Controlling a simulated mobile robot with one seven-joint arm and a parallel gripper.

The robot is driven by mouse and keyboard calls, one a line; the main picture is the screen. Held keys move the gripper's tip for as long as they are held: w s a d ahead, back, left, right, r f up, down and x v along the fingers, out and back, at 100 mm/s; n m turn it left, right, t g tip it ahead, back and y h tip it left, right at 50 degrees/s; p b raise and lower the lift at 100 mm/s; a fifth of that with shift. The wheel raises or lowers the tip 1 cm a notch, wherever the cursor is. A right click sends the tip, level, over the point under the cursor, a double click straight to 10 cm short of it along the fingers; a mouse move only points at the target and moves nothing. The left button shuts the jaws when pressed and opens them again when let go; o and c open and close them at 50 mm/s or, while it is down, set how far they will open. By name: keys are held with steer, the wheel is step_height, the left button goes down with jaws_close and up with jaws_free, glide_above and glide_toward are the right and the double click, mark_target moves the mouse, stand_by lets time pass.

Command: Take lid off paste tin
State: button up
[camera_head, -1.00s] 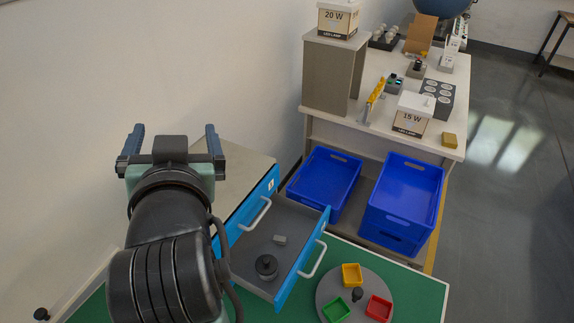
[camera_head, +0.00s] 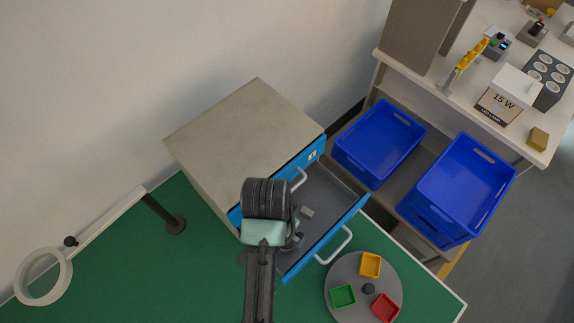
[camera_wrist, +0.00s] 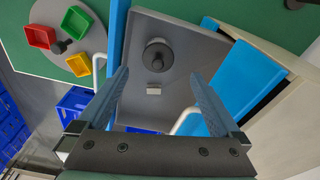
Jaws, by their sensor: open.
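The paste tin (camera_wrist: 157,58) is a dark grey round tin with a knobbed lid, lying in the open drawer (camera_wrist: 190,50). In the wrist view it appears just beyond the gap between my fingertips, apart from them, with the lid on. In the head view my arm hides most of the tin, and only a bit of it (camera_head: 293,243) shows. My gripper (camera_wrist: 161,78) is open and empty, above the drawer.
A small grey block (camera_wrist: 153,91) lies in the drawer near the tin. The drawer's blue front (camera_head: 325,240) has a white handle. A round grey turntable (camera_head: 350,308) with yellow, green and red trays stands close by. Blue crates (camera_head: 380,140) are to the right.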

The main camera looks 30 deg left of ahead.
steer(key=shift+w+d+f+p, duration=0.15)
steer(key=shift+f+p, duration=0.1)
steer(key=shift+f, duration=0.75)
steer(key=shift+w+f+p, duration=0.15)
steer(key=shift+f+p, duration=0.05)
steer(key=shift+f, duration=0.8)
steer(key=shift+w+d+f+p, duration=0.15)
steer(key=shift+f+p, duration=0.1)
steer(key=shift+f, duration=0.75)
steer(key=c, duration=1.4)
